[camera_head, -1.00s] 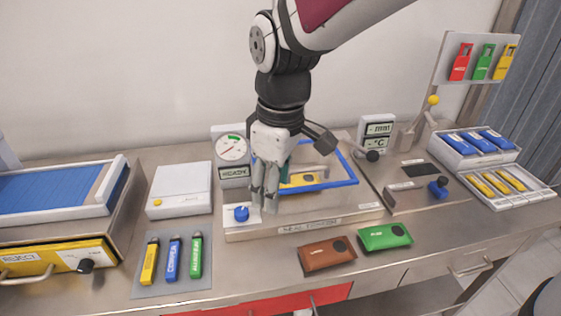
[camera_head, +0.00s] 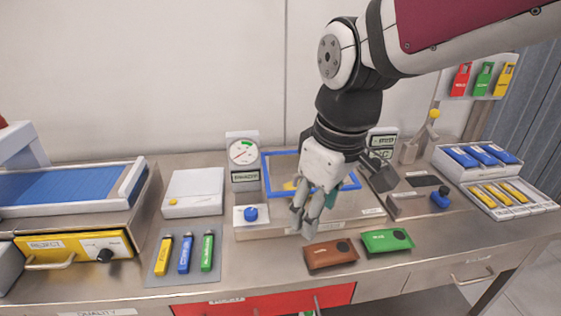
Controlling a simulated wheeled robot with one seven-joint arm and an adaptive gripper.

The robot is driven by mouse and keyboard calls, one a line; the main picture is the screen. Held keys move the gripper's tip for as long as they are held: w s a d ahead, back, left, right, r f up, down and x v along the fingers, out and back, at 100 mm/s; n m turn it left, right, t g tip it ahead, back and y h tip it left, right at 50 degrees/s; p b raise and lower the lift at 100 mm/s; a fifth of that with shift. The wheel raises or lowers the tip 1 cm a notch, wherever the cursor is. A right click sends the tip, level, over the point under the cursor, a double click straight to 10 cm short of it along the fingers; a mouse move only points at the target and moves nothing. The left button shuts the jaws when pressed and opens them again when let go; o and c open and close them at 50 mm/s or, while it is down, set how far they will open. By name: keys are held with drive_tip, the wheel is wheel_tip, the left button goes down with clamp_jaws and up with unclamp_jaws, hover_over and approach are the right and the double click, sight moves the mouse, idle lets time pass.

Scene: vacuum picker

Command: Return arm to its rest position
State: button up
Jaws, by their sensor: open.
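My arm reaches down from the upper right over the workbench (camera_head: 130,289). My gripper (camera_head: 304,222) hangs in the air with its fingers pointing down, open and empty. It is in front of the blue-framed seal station (camera_head: 283,157) and hides part of it. Below it in the picture lies a brown pouch (camera_head: 331,256), and a green pouch (camera_head: 387,241) lies to the right of that. I cannot tell the exact height of the fingertips above the bench.
A blue knob (camera_head: 251,214) and a round dial gauge (camera_head: 242,152) stand left of my gripper. A mat holds yellow, blue and green sticks (camera_head: 207,252). A conveyor (camera_head: 70,187) is at far left. Trays (camera_head: 476,157) and a tag board (camera_head: 480,84) are at right.

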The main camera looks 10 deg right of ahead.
drive_tip(key=s+d+r+m+t, duration=0.2)
drive_tip(key=s+d+m+t, duration=0.1)
drive_tip(key=s+d+m, duration=0.4)
drive_tip(key=s, duration=0.3)
drive_tip(key=shift+d+r+m+h, duration=0.2)
drive_tip(key=shift+m+h, duration=0.1)
drive_tip(key=shift+h, duration=0.1)
drive_tip(key=shift+a, duration=0.1)
idle(0.5)
